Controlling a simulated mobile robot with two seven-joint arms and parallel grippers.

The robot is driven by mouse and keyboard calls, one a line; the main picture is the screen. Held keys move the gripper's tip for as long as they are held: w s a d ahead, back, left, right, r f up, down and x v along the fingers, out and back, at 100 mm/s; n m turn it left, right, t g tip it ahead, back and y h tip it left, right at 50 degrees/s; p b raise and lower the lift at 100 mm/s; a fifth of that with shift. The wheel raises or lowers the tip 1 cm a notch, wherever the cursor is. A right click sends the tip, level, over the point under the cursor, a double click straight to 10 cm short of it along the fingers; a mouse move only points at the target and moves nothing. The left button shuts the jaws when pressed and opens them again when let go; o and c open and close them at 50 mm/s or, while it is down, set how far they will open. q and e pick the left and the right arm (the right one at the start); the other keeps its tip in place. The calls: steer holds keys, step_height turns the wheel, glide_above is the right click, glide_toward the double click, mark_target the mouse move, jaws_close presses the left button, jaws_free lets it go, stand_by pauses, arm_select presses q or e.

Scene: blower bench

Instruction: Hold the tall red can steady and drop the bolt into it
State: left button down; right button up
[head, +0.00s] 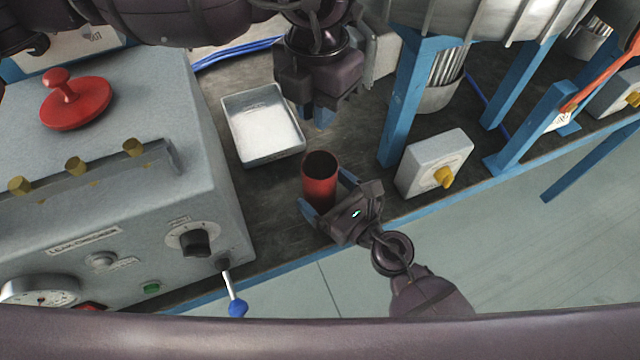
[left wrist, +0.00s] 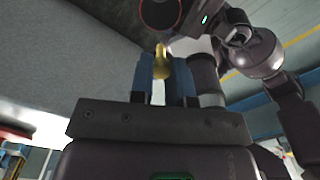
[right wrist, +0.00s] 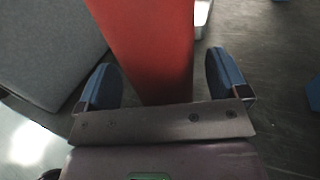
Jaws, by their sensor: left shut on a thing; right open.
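The tall red can (head: 320,184) stands upright on the bench, its dark open mouth facing up. It also shows in the right wrist view (right wrist: 150,45), and its rim is at the top of the left wrist view (left wrist: 160,12). My right gripper (head: 326,194) is open, with one blue finger on each side of the can; gaps show beside the can in the right wrist view. My left gripper (head: 320,115) is above and behind the can. In the left wrist view it is shut on the brass-coloured bolt (left wrist: 161,62), which sticks out past the fingertips. The head view hides the bolt.
A metal tray (head: 232,128) lies left of the can. A large grey control box (head: 130,200) with knobs fills the left. A small grey box (head: 430,165) with a yellow knob and blue frame legs (head: 408,95) stand on the right. The bench's front edge is close to the can.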

steer(key=shift+x, duration=0.9)
steer(key=c, duration=1)
arm_select(q)
steer(key=shift+f, duration=0.15)
steer(key=shift+d+f, duration=0.1)
steer(key=shift+f, duration=2.05)
